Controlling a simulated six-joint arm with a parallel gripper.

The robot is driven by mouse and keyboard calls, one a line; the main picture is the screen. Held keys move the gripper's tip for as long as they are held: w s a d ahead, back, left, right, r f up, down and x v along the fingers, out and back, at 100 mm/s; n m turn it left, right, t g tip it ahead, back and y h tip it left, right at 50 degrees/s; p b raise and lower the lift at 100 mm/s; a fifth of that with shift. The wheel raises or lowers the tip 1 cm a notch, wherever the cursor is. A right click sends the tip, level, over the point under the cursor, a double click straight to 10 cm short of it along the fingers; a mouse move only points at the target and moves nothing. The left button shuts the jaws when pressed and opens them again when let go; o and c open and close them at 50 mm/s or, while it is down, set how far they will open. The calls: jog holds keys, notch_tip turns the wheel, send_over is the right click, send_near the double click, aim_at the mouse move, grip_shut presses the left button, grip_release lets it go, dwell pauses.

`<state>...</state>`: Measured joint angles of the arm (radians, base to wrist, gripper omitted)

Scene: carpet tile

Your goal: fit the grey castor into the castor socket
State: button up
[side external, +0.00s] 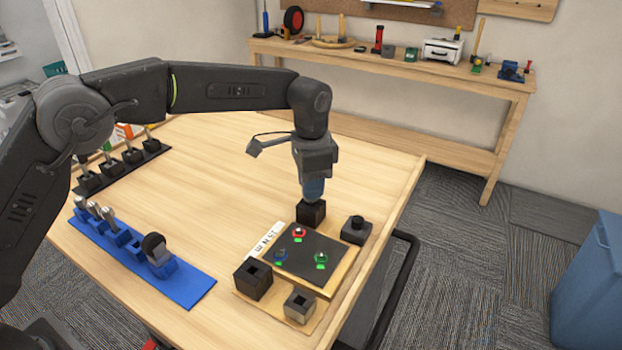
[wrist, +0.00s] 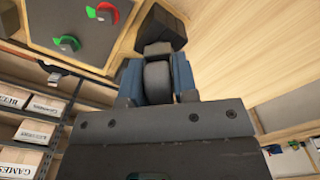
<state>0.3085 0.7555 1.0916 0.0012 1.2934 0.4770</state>
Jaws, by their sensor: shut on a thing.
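My gripper (side external: 314,190) points down, with its blue fingertips just over a black block (side external: 311,213) at the back of the board, which looks like the castor socket. In the wrist view my gripper (wrist: 157,82) is shut on the grey castor (wrist: 156,76), whose wheel shows between the two blue fingers. The black block (wrist: 160,28) lies straight beyond the castor there. The castor's lower end and the block's opening are hidden, so I cannot tell whether the castor is in it. In the side view the fingers hide the castor.
A dark panel (side external: 308,257) with red, blue and green parts lies in front. Black (side external: 252,280) and grey (side external: 299,308) open blocks stand nearer; a black block with a knob (side external: 356,231) is right. A blue rack (side external: 190,287) holds tools and a dark wheel (side external: 154,246).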

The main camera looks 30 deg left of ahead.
jog(key=shift+f, duration=0.45)
jog(key=o, duration=1.1)
jog(key=shift+c, duration=0.2)
notch_tip(320, 180, up, 13)
jog(key=shift+f, duration=0.1)
jog(key=shift+r, duration=0.45)
